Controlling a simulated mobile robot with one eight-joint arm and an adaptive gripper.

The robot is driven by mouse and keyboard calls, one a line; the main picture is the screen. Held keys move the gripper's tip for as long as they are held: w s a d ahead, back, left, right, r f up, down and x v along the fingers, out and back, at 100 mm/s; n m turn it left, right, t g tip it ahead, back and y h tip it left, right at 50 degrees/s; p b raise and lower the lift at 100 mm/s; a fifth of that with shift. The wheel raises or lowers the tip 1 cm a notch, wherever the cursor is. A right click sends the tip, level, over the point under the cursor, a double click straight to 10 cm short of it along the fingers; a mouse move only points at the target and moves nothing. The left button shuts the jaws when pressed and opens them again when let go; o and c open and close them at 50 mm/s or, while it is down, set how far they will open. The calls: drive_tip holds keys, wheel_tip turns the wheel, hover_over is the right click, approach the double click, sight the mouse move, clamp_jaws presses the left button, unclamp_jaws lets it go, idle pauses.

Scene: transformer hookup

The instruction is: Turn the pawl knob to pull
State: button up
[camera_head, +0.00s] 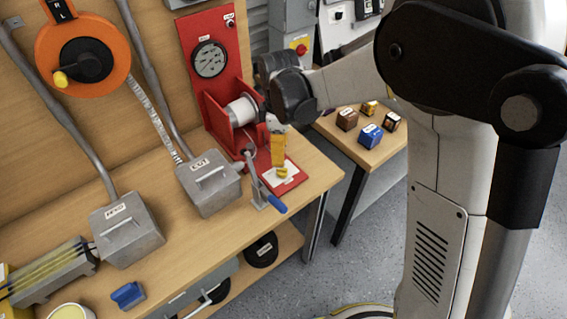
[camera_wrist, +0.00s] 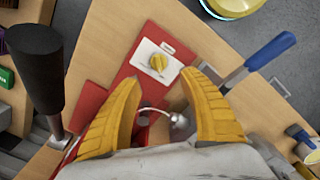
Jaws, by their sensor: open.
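The pawl knob (camera_wrist: 158,62) is a small yellow knob on a white plate (camera_wrist: 147,49), which sits on the red base of the winch. In the head view the knob (camera_head: 283,172) shows at the front of that red base, just below my fingers. My gripper (camera_wrist: 160,80) is open, with its two yellow fingers apart and nothing between their tips. In the wrist view the knob lies just beyond the gap between the fingertips, and no contact shows. In the head view my gripper (camera_head: 279,152) points down over the plate. The plate's markings are too small to read.
A blue-handled lever (camera_head: 268,200) stands close left of the plate; its handle (camera_wrist: 270,50) lies right of my fingers in the wrist view. A black-gripped crank (camera_wrist: 36,75) rises at left. The red winch with its drum (camera_head: 241,112) stands behind. Grey boxes (camera_head: 209,183) sit left.

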sight(281, 169)
wheel_tip(281, 169, down, 8)
drive_tip(key=b, duration=0.3)
drive_tip(key=shift+f, duration=0.15)
clamp_jaws()
